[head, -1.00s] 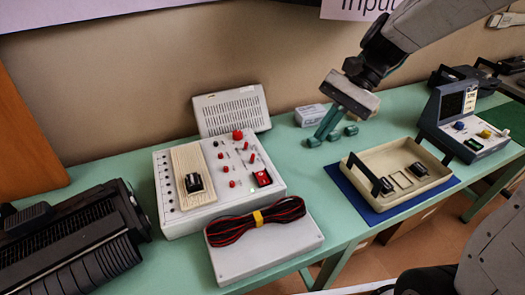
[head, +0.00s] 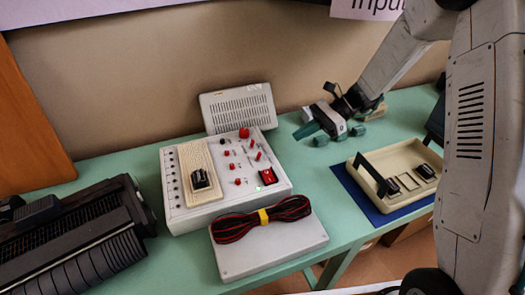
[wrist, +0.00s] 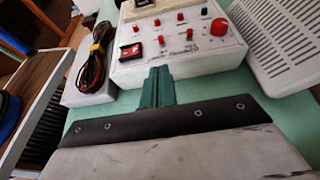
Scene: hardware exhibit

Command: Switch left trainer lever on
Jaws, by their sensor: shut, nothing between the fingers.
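The trainer (head: 215,212) is a white box with a tan breadboard (head: 187,160), several small red-capped levers (head: 231,165), a red knob (head: 244,132) and a red rocker switch (head: 268,176). The trainer's panel (wrist: 172,60) also shows in the wrist view, with red levers (wrist: 161,38) in rows. I cannot tell which way each lever is set. My gripper (head: 301,131) has green fingers, held together and empty. It is right of the trainer, apart from it. In the wrist view my fingertips (wrist: 157,70) point toward the trainer's panel.
A white box with a coiled red-black cable (head: 262,219) sits in front of the trainer. A vented grey panel (head: 237,105) leans behind it. A beige tray (head: 385,205) on a blue mat stands to the right. A black device (head: 65,240) is at left. Table between trainer and tray is clear.

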